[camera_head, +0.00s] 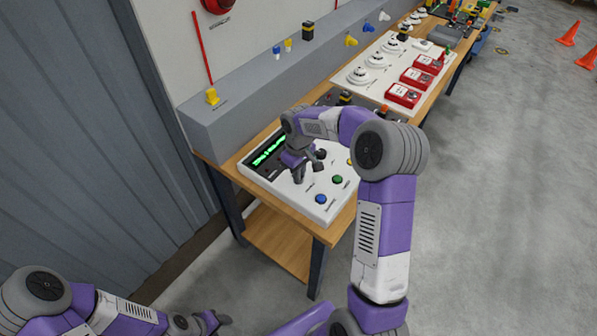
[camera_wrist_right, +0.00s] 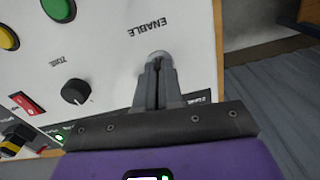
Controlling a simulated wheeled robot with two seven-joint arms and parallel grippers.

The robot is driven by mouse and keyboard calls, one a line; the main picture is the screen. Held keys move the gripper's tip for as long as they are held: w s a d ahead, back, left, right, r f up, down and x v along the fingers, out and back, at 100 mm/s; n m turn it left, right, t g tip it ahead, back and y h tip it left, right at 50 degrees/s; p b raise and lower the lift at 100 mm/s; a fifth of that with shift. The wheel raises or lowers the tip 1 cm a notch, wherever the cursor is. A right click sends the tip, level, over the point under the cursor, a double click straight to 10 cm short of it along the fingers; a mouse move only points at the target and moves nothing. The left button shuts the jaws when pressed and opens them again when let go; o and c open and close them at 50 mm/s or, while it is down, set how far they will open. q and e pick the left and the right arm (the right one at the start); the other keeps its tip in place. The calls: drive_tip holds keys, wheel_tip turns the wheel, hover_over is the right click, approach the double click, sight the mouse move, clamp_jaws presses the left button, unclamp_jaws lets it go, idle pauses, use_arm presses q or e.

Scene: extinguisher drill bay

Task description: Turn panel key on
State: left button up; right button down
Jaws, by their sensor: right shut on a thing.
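The white control panel (camera_head: 285,189) lies on the wooden bench, with a green lit display (camera_head: 268,148) at its left. My right gripper (camera_head: 302,177) is down over the panel. In the right wrist view its fingers (camera_wrist_right: 158,82) are shut on the panel key, beside the ENABLE label (camera_wrist_right: 146,27). The key (camera_wrist_right: 158,56) shows only as a rounded metallic piece at the fingertips. The fingers hide the rest, so its turn angle cannot be told. My left gripper (camera_head: 217,320) is low at the bottom left, away from the panel; its jaw gap is unclear.
Blue (camera_head: 320,198) and green (camera_head: 337,179) buttons sit right of the gripper. A black ZONE knob (camera_wrist_right: 75,92) and a red switch (camera_wrist_right: 27,104) are close by. Red call points (camera_head: 403,95) stand on a white board farther back. A grey ledge (camera_head: 240,105) runs behind the bench.

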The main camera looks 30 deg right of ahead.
drive_tip(key=m, duration=1)
drive_tip(key=shift+p, duration=0.35)
drive_tip(key=shift+m, duration=0.4)
drive_tip(key=c, duration=1.3)
unclamp_jaws()
drive_tip(key=shift+r, duration=0.15)
wheel_tip(320, 180, up, 7)
drive_tip(key=shift+r+p, duration=0.2)
drive_tip(key=shift+p, duration=0.35)
